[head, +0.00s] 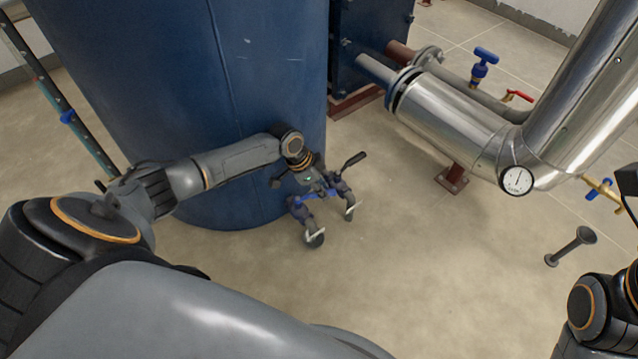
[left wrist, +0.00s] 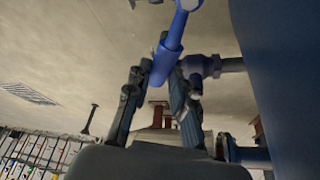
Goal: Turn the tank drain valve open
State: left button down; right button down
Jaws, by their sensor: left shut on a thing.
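The large blue tank (head: 180,90) stands at the left of the head view, and its wall fills the right side of the left wrist view (left wrist: 290,70). The drain valve (left wrist: 205,67) is a blue body on a short grey pipe beside the tank. Its blue lever (left wrist: 174,42) runs up and away from between my fingers. My left gripper (head: 332,222) is low at the tank's right side and is shut on the lever, as the left wrist view (left wrist: 157,78) also shows. In the head view the gripper hides most of the valve.
A silver insulated pipe (head: 455,120) with a round gauge (head: 516,180) runs at the right. Valves with blue (head: 485,60) and red (head: 518,96) handles stand behind it. A small grey post (head: 570,246) stands on the floor. The floor right of my left gripper is clear.

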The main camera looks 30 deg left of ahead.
pick_arm(q)
jog(key=shift+s+f, duration=0.1)
jog(key=shift+s, duration=0.05)
jog(key=c, duration=1.1)
grip_release()
jog(key=shift+c, duration=0.2)
jog(key=shift+r, duration=0.35)
notch_tip(320, 180, up, 9)
jog(key=shift+r, duration=0.2)
